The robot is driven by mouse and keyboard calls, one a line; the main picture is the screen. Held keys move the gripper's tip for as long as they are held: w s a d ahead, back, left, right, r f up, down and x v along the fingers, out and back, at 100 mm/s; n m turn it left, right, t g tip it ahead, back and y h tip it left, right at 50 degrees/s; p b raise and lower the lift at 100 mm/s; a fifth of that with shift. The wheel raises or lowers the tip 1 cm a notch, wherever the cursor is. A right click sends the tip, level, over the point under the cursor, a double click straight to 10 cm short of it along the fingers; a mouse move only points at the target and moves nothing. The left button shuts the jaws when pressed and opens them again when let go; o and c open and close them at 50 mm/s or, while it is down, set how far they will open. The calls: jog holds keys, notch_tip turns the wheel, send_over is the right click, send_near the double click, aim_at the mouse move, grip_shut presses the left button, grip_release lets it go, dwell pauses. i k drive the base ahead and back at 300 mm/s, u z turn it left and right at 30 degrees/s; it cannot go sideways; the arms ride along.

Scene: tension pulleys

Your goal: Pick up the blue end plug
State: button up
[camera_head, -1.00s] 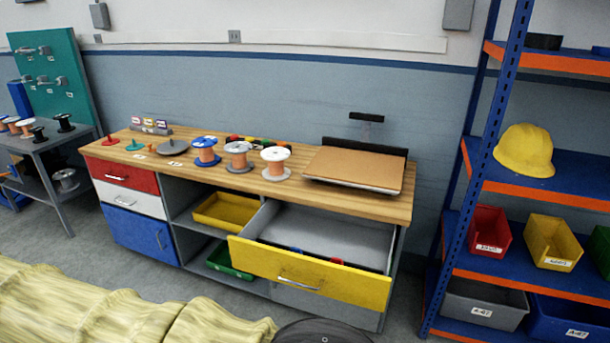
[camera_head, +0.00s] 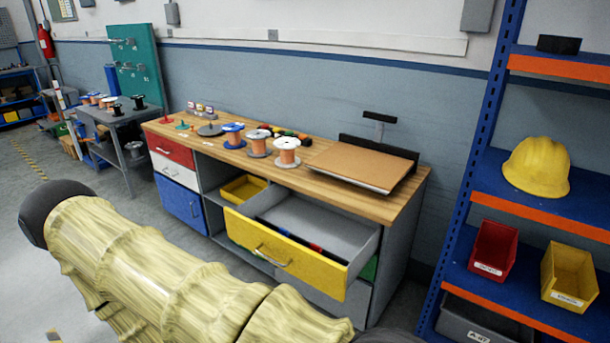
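The yellow-fronted drawer (camera_head: 285,254) of the workbench stands open. Small blue and red pieces (camera_head: 316,247) lie inside it, partly hidden by its front panel. A blue end plug may be among them, but they are too small to tell. On the bench top at the left stand a red plug-like piece (camera_head: 165,119) and a green one (camera_head: 182,125). My arm, in a pale yellow sleeve, crosses the lower left of the picture in front of the bench. My gripper is not in view.
Wire spools, one with blue flanges (camera_head: 233,136), stand on the wooden bench top (camera_head: 325,187) beside a flat brown board (camera_head: 362,164). A blue shelf rack (camera_head: 470,170) with bins and a yellow helmet (camera_head: 537,167) is at the right. Grey floor shows at the left.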

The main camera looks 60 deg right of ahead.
aim_at(283, 231)
jog(key=z, duration=1)
